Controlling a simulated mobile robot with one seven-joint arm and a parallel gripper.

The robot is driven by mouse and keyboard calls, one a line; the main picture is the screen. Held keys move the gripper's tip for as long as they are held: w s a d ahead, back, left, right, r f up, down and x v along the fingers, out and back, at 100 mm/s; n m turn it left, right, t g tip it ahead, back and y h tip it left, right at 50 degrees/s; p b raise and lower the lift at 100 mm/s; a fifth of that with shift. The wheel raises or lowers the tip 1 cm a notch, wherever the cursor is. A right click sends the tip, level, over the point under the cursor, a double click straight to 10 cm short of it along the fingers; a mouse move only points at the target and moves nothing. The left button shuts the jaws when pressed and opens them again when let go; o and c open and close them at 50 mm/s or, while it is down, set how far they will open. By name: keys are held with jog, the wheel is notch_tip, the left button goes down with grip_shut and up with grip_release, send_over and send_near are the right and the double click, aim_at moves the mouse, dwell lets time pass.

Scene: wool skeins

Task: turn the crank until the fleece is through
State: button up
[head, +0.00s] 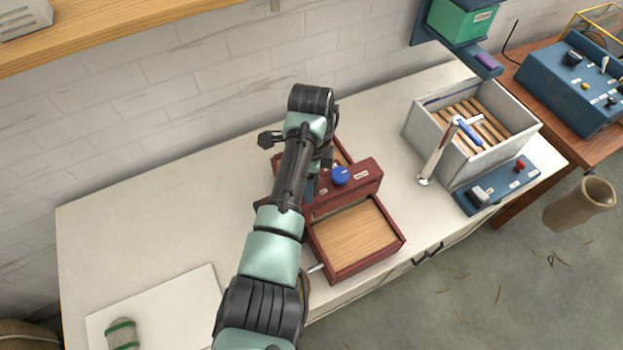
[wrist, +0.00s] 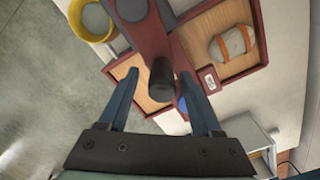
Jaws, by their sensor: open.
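The dark red machine (head: 362,177) stands on the bench, with a wood-floored tray (head: 355,240) on its near side and another behind it. In the wrist view, a dark round knob (wrist: 162,82), apparently the crank's handgrip, stands between my fingers. My gripper (wrist: 161,75) is open around it; I cannot tell whether either finger touches it. A pale grey fleece roll with orange bands (wrist: 233,45) lies in one tray (wrist: 200,22). The other tray (wrist: 128,70) shows bare wood where visible. In the head view my arm hides the crank and most of the gripper.
A blue knob (head: 340,175) sits on the machine. A grey slatted bin (head: 428,125) with a blue-gripped lever (head: 467,130) and a blue control box (head: 510,190) stand right. A green-banded roll (head: 122,335) lies on a white board (head: 185,305). A yellow-rimmed container (wrist: 76,20) is near the machine.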

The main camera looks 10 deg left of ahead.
jog(key=shift+r, duration=0.1)
jog(key=shift+w+r, duration=0.1)
jog(key=shift+r, duration=0.2)
notch_tip(320, 180, up, 12)
jog(key=shift+r+p, duration=0.15)
jog(key=shift+p, duration=0.25)
